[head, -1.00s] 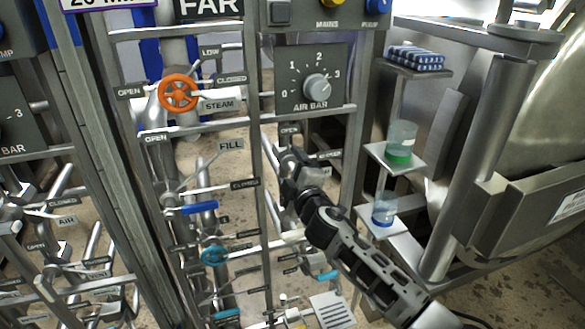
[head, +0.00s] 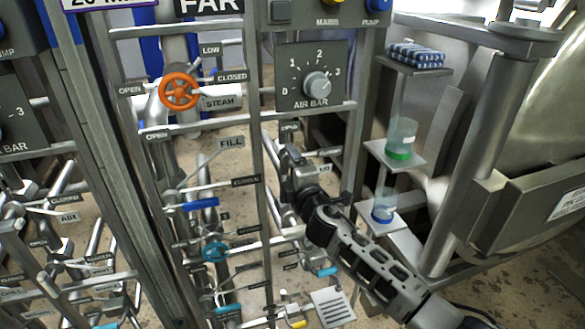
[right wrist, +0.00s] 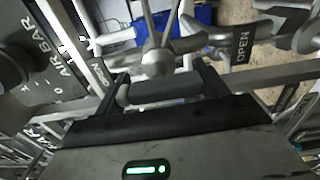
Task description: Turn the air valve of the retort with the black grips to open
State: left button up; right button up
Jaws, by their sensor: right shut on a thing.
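The air valve's handle, a dark grey grip (right wrist: 165,88), lies between the two fingers of my right gripper (right wrist: 165,90) in the right wrist view. In the head view my right gripper (head: 291,158) reaches up from the lower right into the panel frame, below the air gauge, and is shut on this grip. The gripper and wrist hide most of the valve there. An OPEN label (head: 289,127) stands just above the gripper, and an AIR label (head: 325,168) is to its right. In the wrist view an OPEN label (right wrist: 242,45) is right of the fingers. My left gripper is not in view.
The AIR BAR gauge panel (head: 311,78) is above the gripper. Small shelves with cups (head: 401,139) stand close to the right of my arm.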

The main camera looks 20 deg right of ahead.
jog(key=o, duration=1)
jog(key=s, duration=1.6)
jog(key=shift+d, duration=0.3)
jog(key=s+a+f+m+g+y, duration=0.1)
jog(key=s+f+m+g, duration=0.1)
jog(key=s+f+m, duration=0.3)
jog(key=s+a+f+m+g, duration=0.1)
jog(key=s+f+m+g, duration=0.2)
jog(key=s+f+m, duration=0.2)
jog(key=s+a+f+m+g+y, duration=0.1)
jog(key=s+f+m+g, duration=0.1)
jog(key=s+f+m, duration=0.4)
jog(key=shift+s+a+f+g+y, duration=0.2)
jog(key=shift+s+f, duration=0.5)
jog(key=shift+f, duration=0.25)
jog(key=shift+s+a+f+g+y, duration=0.1)
jog(key=shift+s+a+f, duration=0.1)
jog(key=shift+s+f, duration=0.6)
jog(key=shift+w+f, duration=0.1)
jog(key=shift+w, duration=0.05)
